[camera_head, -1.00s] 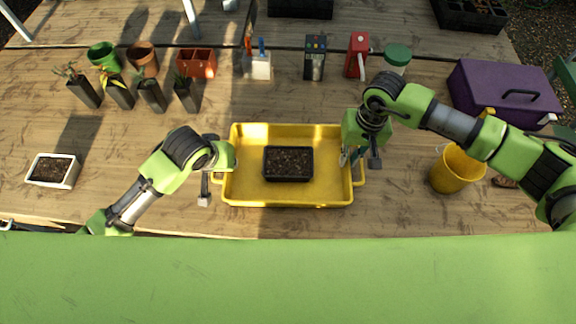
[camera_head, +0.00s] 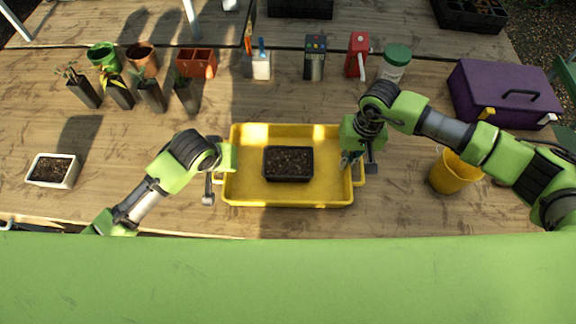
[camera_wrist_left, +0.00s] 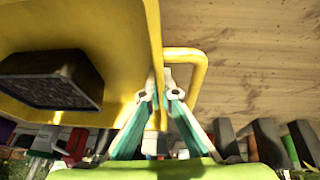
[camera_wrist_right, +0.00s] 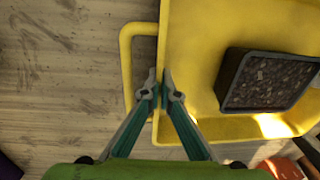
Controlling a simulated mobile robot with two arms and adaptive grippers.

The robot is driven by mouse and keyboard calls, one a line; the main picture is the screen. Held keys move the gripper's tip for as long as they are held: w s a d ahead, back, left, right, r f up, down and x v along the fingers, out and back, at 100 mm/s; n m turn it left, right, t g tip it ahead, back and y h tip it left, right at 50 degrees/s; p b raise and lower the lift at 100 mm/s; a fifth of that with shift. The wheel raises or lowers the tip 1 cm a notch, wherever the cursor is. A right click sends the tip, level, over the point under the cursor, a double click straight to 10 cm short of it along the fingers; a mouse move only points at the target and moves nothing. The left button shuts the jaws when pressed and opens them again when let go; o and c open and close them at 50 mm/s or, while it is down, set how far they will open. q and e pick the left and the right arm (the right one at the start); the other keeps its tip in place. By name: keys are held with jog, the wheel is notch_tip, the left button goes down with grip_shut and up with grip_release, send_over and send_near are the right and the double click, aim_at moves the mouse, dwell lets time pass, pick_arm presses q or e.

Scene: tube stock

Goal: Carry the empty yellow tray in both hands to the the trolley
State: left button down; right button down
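The yellow tray (camera_head: 290,201) lies on the wooden table. It is not empty: a black pot of dark soil (camera_head: 288,164) stands in it, also seen in the left wrist view (camera_wrist_left: 50,88) and right wrist view (camera_wrist_right: 268,82). My left gripper (camera_wrist_left: 160,88) is at the tray's left end, fingers closed in on both sides of the end wall by the handle (camera_wrist_left: 200,68). My right gripper (camera_wrist_right: 160,84) is likewise closed on the right end wall beside the other handle (camera_wrist_right: 126,70). In the head view, my wrists partly hide both contacts.
A yellow bucket (camera_head: 452,173) and a purple toolbox (camera_head: 500,92) stand to the right. A white planter (camera_head: 52,171) is at far left. Potted seedlings, a red bottle (camera_head: 357,55) and a green-lidded jar (camera_head: 395,64) stand behind. The trolley cannot be identified.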

pick_arm(q)
jog(key=shift+r, duration=0.15)
pick_arm(e)
jog(key=shift+r, duration=0.15)
